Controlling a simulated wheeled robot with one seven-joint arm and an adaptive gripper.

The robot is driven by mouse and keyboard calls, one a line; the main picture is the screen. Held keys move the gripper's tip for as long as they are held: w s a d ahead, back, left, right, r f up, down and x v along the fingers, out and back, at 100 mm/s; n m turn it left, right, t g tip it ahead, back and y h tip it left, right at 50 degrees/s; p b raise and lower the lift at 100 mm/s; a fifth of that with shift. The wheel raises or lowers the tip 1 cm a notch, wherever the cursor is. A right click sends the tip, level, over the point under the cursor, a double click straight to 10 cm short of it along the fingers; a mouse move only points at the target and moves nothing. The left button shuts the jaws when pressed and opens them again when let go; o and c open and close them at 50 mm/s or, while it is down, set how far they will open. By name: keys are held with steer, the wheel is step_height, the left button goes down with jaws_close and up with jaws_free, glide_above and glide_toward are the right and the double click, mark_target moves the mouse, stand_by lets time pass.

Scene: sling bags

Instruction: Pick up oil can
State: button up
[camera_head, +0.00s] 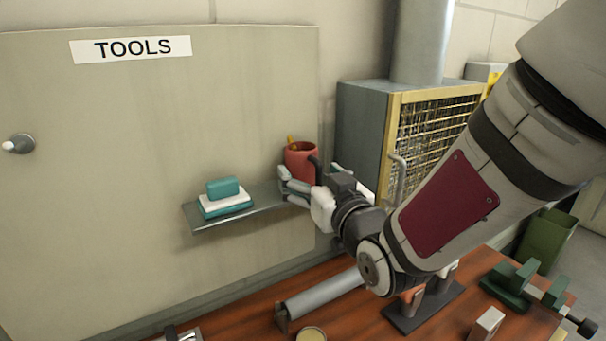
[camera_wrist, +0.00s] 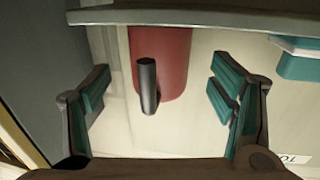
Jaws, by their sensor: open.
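The oil can (camera_head: 301,163) is a red can with an orange piece at its top, on the right end of a small wall shelf (camera_head: 235,213). In the wrist view, which looks upside down, the red can (camera_wrist: 176,62) has a dark handle or spout (camera_wrist: 148,85) pointing toward me. My gripper (camera_head: 303,187) is at the can's near side. In the wrist view my gripper (camera_wrist: 160,88) is open, with one teal-padded finger on each side of the can and visible gaps between. The fingers hide the can's lower part in the head view.
A teal and white stack (camera_head: 225,198) sits left on the shelf. A grey heater box (camera_head: 365,135) with a yellow grille stands close on the right. Below is a wooden bench (camera_head: 255,310) with a grey tube (camera_head: 322,295) and a green vise (camera_head: 512,282).

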mark_target(300, 164)
steer(key=shift+w+a+f+b, duration=0.1)
steer(key=shift+w+a+b, duration=0.05)
steer(key=shift+b, duration=0.65)
steer(key=shift+w, duration=0.1)
steer(key=shift+p+x, duration=0.55)
steer(key=shift+x, duration=1.95)
steer(key=c, duration=1.5)
